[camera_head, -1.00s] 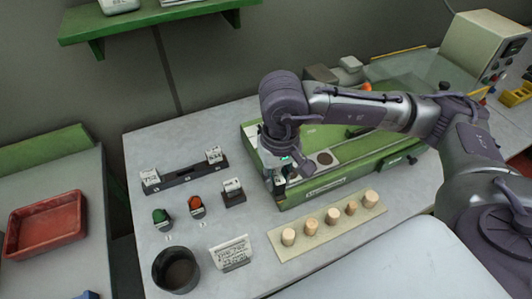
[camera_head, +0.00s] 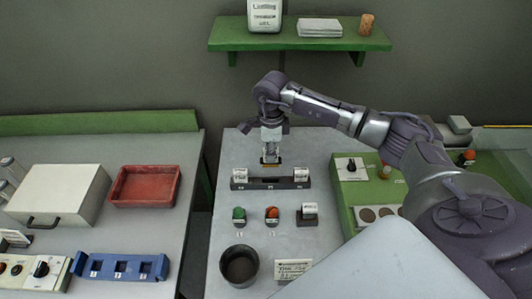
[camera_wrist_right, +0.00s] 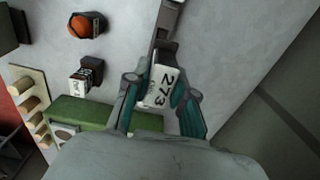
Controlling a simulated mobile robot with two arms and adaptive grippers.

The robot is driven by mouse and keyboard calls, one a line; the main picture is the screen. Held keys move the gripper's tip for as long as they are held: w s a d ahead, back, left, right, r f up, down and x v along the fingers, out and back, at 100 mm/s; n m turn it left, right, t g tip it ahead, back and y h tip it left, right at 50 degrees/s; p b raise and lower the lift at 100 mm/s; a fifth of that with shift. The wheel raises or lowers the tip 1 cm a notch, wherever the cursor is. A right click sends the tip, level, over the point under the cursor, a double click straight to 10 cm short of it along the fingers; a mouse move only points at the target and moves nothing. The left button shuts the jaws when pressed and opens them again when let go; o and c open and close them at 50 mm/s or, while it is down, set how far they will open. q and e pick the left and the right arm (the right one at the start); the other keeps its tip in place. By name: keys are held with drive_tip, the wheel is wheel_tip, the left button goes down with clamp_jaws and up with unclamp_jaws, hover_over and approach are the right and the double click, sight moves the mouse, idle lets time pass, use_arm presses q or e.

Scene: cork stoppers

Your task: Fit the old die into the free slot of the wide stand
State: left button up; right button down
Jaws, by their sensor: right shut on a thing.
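The wide stand (camera_head: 270,184) is a long dark bar on the grey table, with a white-labelled die (camera_head: 240,175) at its left end and another (camera_head: 301,175) at its right end. Its middle slot is free. My right gripper (camera_head: 270,158) points down just above and behind that middle slot. It is shut on the old die (camera_wrist_right: 160,88), whose white label reads 273 in the right wrist view. In the head view only a small brownish piece shows under the fingers. The die looks apart from the stand, though the gap is hard to judge. My left gripper is not in view.
In front of the stand are a green button (camera_head: 239,214), an orange button (camera_head: 272,214), a small stand with a die (camera_head: 308,213), a dark cup (camera_head: 239,266) and a sign (camera_head: 292,268). The green machine (camera_head: 345,205) is right. A shelf (camera_head: 300,42) hangs behind.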

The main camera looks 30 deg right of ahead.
sight(271, 166)
drive_tip(key=shift+f, duration=0.55)
drive_tip(key=shift+f+b, duration=0.35)
drive_tip(key=shift+b, duration=0.1)
drive_tip(key=shift+f+b, duration=0.8)
drive_tip(key=shift+f, duration=0.7)
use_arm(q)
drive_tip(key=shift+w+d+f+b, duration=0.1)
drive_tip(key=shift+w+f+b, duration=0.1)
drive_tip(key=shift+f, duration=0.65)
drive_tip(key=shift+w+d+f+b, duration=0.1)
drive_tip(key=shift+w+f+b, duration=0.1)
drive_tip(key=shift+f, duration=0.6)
use_arm(e)
drive_tip(key=shift+f, duration=0.75)
use_arm(q)
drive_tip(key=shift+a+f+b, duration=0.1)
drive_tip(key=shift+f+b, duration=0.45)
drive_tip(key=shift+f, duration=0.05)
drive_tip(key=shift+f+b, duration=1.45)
drive_tip(key=shift+b, duration=0.05)
use_arm(e)
drive_tip(key=shift+f, duration=1.6)
drive_tip(key=c, duration=0.9)
unclamp_jaws()
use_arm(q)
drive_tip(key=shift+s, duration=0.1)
use_arm(e)
drive_tip(key=shift+r, duration=0.1)
